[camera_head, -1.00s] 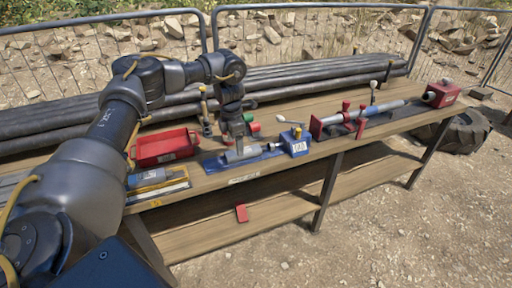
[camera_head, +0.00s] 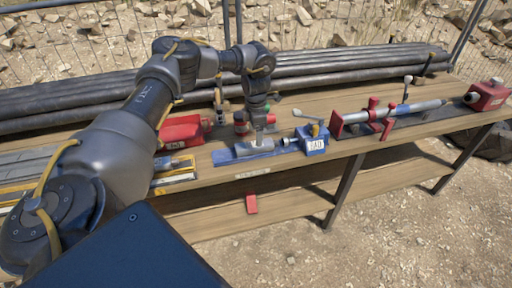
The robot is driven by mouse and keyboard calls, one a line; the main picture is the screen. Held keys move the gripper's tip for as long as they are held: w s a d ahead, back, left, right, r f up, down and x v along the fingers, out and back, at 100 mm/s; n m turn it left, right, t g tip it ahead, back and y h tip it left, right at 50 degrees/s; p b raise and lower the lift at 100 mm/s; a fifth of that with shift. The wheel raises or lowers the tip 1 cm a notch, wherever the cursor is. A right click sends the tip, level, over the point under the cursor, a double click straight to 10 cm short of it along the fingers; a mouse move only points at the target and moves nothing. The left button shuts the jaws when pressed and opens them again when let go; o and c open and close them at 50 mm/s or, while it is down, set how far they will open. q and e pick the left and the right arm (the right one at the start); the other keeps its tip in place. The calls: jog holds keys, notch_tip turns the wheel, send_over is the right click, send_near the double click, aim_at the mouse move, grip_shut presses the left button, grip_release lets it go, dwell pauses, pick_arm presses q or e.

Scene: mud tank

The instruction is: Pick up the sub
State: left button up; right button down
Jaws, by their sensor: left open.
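A grey cylindrical part, which looks like the sub (camera_head: 246,149), lies on its side on a blue mat or tray (camera_head: 222,157) near the front edge of the workbench. My left gripper (camera_head: 259,139) points down right over the sub. Its fingers are open and reach down at the sub; I cannot tell whether they touch it. The fingers hide part of the sub. My right gripper is not in view.
Dark pipes (camera_head: 80,113) lie behind.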

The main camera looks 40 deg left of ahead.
pick_arm(q)
jog(key=shift+s+f, duration=0.15)
notch_tip(320, 180, down, 5)
jog(key=shift+a+p, duration=0.1)
jog(key=shift+p, duration=0.65)
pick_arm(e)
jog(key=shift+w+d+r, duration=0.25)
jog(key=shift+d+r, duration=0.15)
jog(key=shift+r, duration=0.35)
pick_arm(q)
jog(key=shift+c, duration=0.4)
jog(key=c, duration=1.4)
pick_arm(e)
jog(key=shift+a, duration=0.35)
